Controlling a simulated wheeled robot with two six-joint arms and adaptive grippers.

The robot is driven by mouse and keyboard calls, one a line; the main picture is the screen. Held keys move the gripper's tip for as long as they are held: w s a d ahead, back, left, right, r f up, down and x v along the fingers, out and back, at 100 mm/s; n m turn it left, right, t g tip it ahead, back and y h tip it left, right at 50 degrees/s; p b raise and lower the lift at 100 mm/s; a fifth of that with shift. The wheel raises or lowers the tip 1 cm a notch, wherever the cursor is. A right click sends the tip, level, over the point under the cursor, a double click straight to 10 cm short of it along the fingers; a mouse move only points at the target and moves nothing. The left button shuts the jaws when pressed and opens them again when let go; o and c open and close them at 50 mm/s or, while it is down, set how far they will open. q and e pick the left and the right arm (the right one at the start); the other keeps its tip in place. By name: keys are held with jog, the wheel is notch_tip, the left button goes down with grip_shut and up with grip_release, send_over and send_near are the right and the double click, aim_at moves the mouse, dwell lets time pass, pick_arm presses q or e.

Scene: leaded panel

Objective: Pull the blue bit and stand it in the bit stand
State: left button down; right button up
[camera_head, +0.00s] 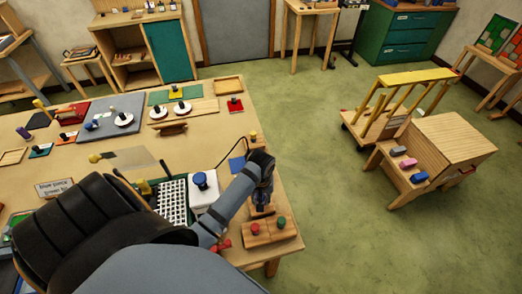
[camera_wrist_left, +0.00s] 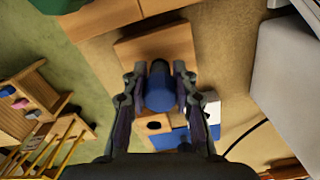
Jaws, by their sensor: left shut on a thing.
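My left gripper (camera_head: 262,194) reaches over the table's right edge. Its fingers (camera_wrist_left: 160,100) are shut on the blue bit (camera_wrist_left: 160,88), a dark blue cylinder. In the head view the gripper mostly hides the bit. A plain wooden block (camera_wrist_left: 155,48) lies below and beyond the bit; I cannot tell whether they touch. A wooden block with a green bit (camera_head: 282,222) and a red bit (camera_head: 255,228) stands at the table's near right corner, likely the bit stand. Another wooden block with a dark hole (camera_wrist_left: 153,124) lies behind the bit. My right gripper is not in view.
A white box with a blue knob (camera_head: 200,180) and a white grid rack (camera_head: 173,200) stand left of the gripper. Red-handled items (camera_head: 222,244) lie near the front. A wooden bench (camera_head: 440,150) with pink and blue blocks stands on the floor to the right.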

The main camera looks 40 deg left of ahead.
pick_arm(q)
jog(key=shift+f, duration=0.45)
jog(key=c, duration=1)
grip_release()
jog(key=shift+r, duration=0.1)
notch_tip(320, 180, up, 7)
jog(key=shift+r, duration=0.2)
jog(key=shift+f, duration=0.1)
